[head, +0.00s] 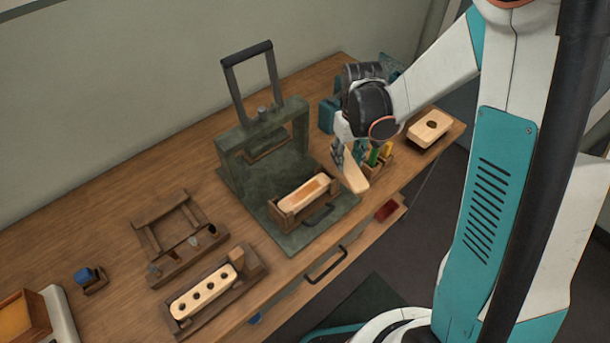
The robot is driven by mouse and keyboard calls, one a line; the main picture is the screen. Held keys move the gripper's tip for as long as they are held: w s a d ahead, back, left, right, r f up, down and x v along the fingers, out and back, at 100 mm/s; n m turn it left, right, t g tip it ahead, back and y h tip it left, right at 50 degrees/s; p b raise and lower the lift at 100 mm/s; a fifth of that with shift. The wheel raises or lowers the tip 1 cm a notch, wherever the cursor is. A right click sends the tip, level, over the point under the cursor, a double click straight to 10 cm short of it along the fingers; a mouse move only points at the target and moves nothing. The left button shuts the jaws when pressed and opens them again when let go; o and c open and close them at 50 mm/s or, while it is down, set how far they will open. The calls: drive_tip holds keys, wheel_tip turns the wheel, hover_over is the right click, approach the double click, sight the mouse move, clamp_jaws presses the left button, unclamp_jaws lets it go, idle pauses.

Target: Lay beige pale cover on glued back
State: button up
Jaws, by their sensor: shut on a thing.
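My gripper (346,157) is shut on a flat beige pale cover (355,180). It holds the cover tilted, above the bench just right of the press. The glued back (305,192) is a pale oblong block with an orange-brown strip on its top. It lies in a wooden cradle (286,222) on the dark green press base. The cover is apart from the glued back, to its right. The fingertips are small and partly hidden by the wrist and the cover.
The press (230,150) with its tall handle stands behind the cradle. A holder with green and yellow items (385,153) is right of my gripper. A block with a hole (430,126) sits far right. A block with several holes (205,291) lies in a front-left tray.

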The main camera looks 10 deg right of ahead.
sight(302, 194)
drive_tip(key=a+n, duration=0.2)
drive_tip(key=n, duration=0.1)
drive_tip(key=s+a+f+n+b, duration=0.1)
drive_tip(key=a+n, duration=0.1)
drive_tip(key=n, duration=0.1)
drive_tip(key=a+n+b, duration=0.1)
drive_tip(key=n, duration=0.2)
drive_tip(key=shift+s+a+f+n, duration=0.15)
drive_tip(key=shift+a+f+n, duration=0.15)
drive_tip(key=shift+a+f, duration=0.1)
drive_tip(key=s+a+n, duration=0.1)
drive_tip(key=a+n, duration=0.1)
drive_tip(key=n, duration=0.1)
drive_tip(key=a+n, duration=0.2)
drive_tip(key=n, duration=0.2)
drive_tip(key=s+a+n, duration=0.1)
drive_tip(key=a+n, duration=0.1)
drive_tip(key=n, duration=0.1)
drive_tip(key=shift+s+a+r, duration=0.1)
drive_tip(key=shift+s+r, duration=0.1)
drive_tip(key=shift+s, duration=0.1)
drive_tip(key=shift+s+a+n, duration=0.25)
drive_tip(key=shift+a+n, duration=0.2)
drive_tip(key=shift+n, duration=0.65)
drive_tip(key=shift+a+f+b, duration=0.1)
drive_tip(key=shift+f+b, duration=0.1)
drive_tip(key=shift+b, duration=0.15)
drive_tip(key=shift+f+b, duration=0.3)
drive_tip(key=shift+f, duration=0.25)
